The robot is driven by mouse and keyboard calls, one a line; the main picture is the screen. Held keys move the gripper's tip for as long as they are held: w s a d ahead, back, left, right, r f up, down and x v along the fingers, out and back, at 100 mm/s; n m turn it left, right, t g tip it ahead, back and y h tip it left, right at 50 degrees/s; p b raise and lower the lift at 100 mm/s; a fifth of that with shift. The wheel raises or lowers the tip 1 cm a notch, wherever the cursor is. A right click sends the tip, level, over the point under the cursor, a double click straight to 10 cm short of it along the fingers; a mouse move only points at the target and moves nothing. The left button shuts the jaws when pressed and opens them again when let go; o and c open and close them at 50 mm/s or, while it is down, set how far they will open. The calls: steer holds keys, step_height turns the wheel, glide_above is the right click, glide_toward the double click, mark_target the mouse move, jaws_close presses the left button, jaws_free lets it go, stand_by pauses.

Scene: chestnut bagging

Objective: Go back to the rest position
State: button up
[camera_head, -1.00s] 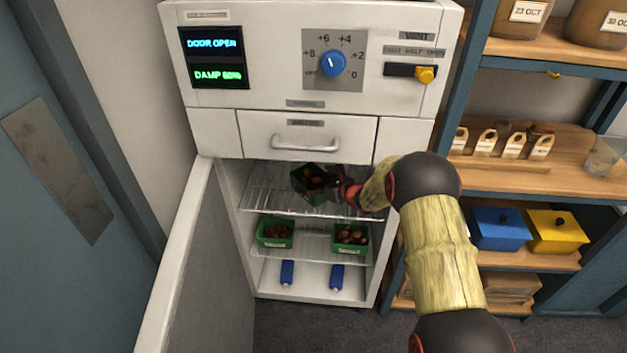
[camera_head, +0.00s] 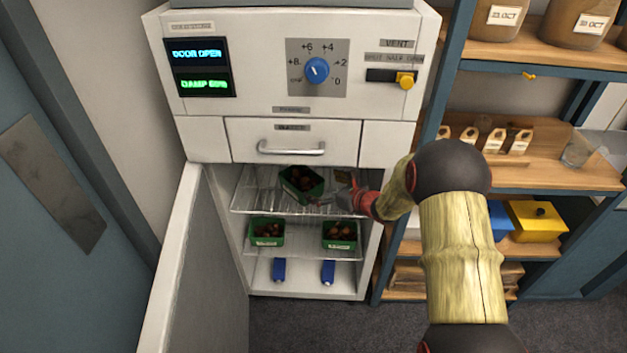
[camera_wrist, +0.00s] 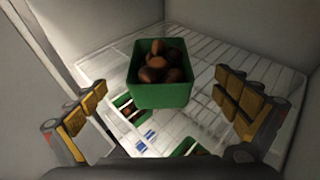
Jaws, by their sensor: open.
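My gripper (camera_wrist: 165,120) is open, with its two yellow-padded fingers apart and nothing between them. In the head view my gripper (camera_head: 332,199) is inside the open cabinet at the upper wire shelf, reaching in from the right. A green tub of chestnuts (camera_head: 302,190) sits on that shelf, turned at an angle, just left of the gripper. In the wrist view the green tub (camera_wrist: 160,95) stands upright ahead of the fingers, with chestnuts showing inside. The fingers appear clear of it.
The cabinet door (camera_head: 188,270) stands open at the left. Two more green tubs of chestnuts, left (camera_head: 266,239) and right (camera_head: 340,242), are on the lower shelf, with blue items (camera_head: 328,271) below. Wooden shelves (camera_head: 545,178) stand close at the right. The display reads DOOR OPEN.

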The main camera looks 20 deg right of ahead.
steer(key=shift+s+d+r, duration=0.1)
steer(key=shift+s+d, duration=0.05)
steer(key=shift+s, duration=0.25)
